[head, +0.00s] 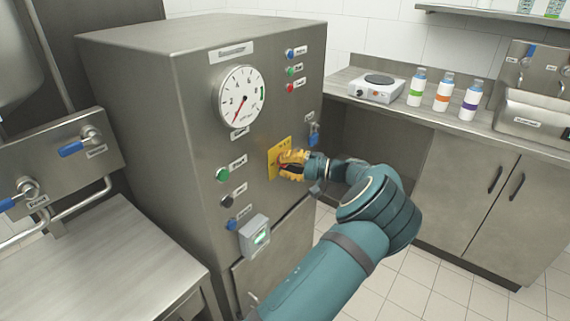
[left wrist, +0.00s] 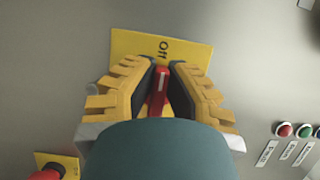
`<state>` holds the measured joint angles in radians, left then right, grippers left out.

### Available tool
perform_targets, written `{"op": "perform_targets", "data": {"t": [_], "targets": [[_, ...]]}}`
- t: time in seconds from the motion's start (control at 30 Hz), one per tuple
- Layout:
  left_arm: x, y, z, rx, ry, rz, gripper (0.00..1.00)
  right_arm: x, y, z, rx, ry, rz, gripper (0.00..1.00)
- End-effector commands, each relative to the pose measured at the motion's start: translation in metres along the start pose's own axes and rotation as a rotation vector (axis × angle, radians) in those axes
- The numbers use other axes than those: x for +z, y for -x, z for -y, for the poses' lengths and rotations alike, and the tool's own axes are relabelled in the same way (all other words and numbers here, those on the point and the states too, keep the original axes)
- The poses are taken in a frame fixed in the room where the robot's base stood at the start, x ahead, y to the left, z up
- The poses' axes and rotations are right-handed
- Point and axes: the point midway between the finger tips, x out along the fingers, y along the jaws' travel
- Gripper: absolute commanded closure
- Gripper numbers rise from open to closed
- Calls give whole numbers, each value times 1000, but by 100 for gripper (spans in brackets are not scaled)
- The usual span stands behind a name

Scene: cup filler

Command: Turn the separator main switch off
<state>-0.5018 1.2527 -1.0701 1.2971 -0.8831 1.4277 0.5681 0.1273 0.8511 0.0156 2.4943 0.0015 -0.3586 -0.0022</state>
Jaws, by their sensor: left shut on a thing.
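The main switch is a red handle (left wrist: 158,88) on a yellow plate (left wrist: 190,48) in the left wrist view; "Off" is printed on the plate beside the handle's end. The yellow plate also shows in the head view (head: 283,146) on the front of the grey separator cabinet (head: 150,130). My left gripper (left wrist: 163,75), with yellow fingers, is shut on the red handle, one finger on each side. In the head view the left gripper (head: 290,163) covers the handle. The right gripper is not in view.
A counter on the right holds a hot plate (head: 378,87) and bottles (head: 442,91). A steel table (head: 90,255) stands at left.

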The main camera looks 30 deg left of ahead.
Motion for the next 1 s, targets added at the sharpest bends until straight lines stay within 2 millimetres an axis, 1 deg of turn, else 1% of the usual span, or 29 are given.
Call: {"op": "perform_targets", "data": {"t": [0.13,0.17,0.2,0.23,0.53,0.67,0.77,1.0], "targets": [[0,-1,1,-1,1,1,100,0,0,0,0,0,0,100],[0,-1,1,-1,0,1,76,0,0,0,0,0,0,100],[0,-1,0,-1,0,1,62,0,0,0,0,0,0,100],[0,-1,0,-1,0,1,58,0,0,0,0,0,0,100],[0,0,0,-1,-1,0,58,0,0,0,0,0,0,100],[-1,9,0,-1,-1,-3,58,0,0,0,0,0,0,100],[-1,24,0,-1,1,-4,58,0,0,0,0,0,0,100],[-1,73,0,-1,2,-3,58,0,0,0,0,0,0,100]]}}
